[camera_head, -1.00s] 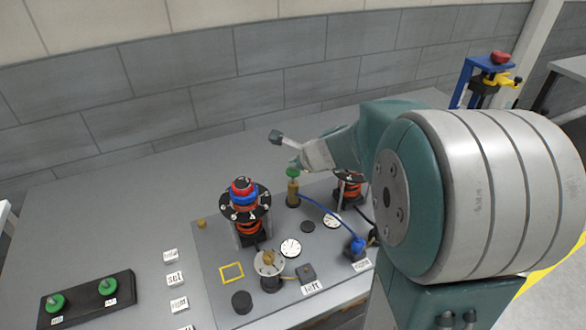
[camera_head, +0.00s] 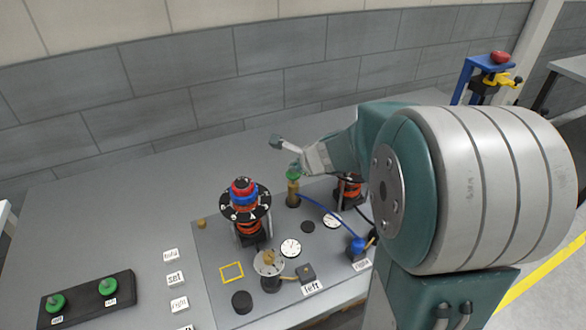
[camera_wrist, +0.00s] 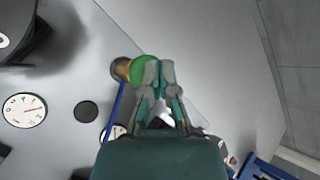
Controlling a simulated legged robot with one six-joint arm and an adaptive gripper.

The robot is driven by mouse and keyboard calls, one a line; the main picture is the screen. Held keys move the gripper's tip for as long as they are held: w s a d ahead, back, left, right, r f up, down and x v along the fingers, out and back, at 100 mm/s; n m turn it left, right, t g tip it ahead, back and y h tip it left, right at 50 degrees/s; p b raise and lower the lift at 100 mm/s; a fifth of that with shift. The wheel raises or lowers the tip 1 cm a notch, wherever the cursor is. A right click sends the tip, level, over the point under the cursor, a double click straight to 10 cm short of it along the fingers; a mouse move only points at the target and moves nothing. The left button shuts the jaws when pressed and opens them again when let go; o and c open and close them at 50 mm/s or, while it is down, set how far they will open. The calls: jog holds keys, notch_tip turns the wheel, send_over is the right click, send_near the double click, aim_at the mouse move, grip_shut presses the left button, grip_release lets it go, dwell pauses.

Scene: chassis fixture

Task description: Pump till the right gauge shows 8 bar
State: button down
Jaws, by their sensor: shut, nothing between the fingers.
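The pump is a brass cylinder (camera_head: 292,196) with a green knob (camera_head: 292,176) on top, standing upright at the back of the grey plate. My gripper (camera_head: 296,166) is shut and empty at the knob's top. In the wrist view its closed fingertips (camera_wrist: 159,72) overlap the edge of the green knob (camera_wrist: 139,68); I cannot tell whether they touch. The right gauge (camera_head: 331,220) is a white dial right of the black disc; its reading is too small to tell. In the wrist view the right gauge (camera_wrist: 118,131) is mostly hidden. A blue hose (camera_head: 325,207) leaves the pump.
The left gauge (camera_head: 290,248) lies nearer the front. A dial tower with a red top (camera_head: 243,190) stands left of the pump. A blue valve (camera_head: 357,245) sits at the right. Several label tiles (camera_head: 175,279) and a green-button box (camera_head: 87,298) are at left.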

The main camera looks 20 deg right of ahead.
jog(key=shift+f, duration=0.55)
dwell(0.4)
jog(key=shift+r, duration=0.1)
jog(key=shift+d+r, duration=0.1)
jog(key=shift+r, duration=1.55)
jog(key=shift+r, duration=2.5)
notch_tip(320, 180, up, 4)
jog(key=shift+f, duration=0.2)
